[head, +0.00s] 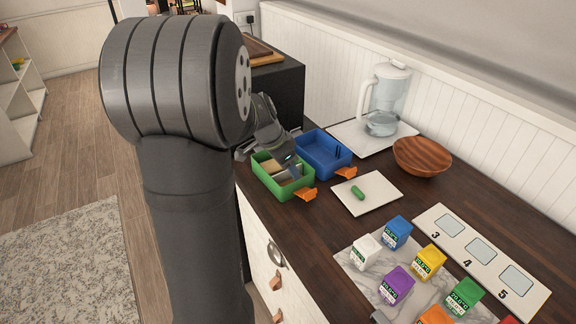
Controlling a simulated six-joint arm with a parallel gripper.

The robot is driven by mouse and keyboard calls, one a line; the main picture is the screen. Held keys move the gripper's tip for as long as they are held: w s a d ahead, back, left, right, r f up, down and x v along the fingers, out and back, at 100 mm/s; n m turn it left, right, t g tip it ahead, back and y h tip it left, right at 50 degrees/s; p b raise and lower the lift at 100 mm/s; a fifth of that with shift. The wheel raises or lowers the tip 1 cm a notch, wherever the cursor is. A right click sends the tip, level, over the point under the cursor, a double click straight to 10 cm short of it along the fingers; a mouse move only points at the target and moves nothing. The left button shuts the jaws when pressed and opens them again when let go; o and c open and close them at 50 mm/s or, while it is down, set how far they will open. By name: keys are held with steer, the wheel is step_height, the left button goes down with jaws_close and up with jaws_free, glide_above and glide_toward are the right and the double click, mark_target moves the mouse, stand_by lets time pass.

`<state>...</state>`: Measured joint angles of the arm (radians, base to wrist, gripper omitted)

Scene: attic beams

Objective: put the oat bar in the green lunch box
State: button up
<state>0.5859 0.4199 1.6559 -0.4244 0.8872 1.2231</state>
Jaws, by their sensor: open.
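The green lunch box (267,183) stands open near the counter's left edge, with an orange clasp at its near right corner. A tan block (272,166) lies inside it; it looks like the oat bar, but it is too small and too covered to be sure. Something pale lies beside it in the box. My gripper (291,167) is open, with its fingers pointing down over the right part of the green box. Its fingertips are too small to show whether they touch anything. My arm covers the area to the left of the box.
A blue lunch box (342,166) stands just behind the green one. A white board (380,196) with a green piece (358,192) lies to the right. A water pitcher (388,98), a wooden bowl (422,155) and several coloured cubes stand farther right. Dark counter shows between them.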

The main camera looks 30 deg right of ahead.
steer(key=v, duration=1.3)
steer(key=shift+d, duration=0.15)
steer(key=x, duration=1.3)
steer(key=shift+r, duration=0.3)
steer(key=shift+a+f, duration=0.1)
steer(key=shift+a, duration=0.1)
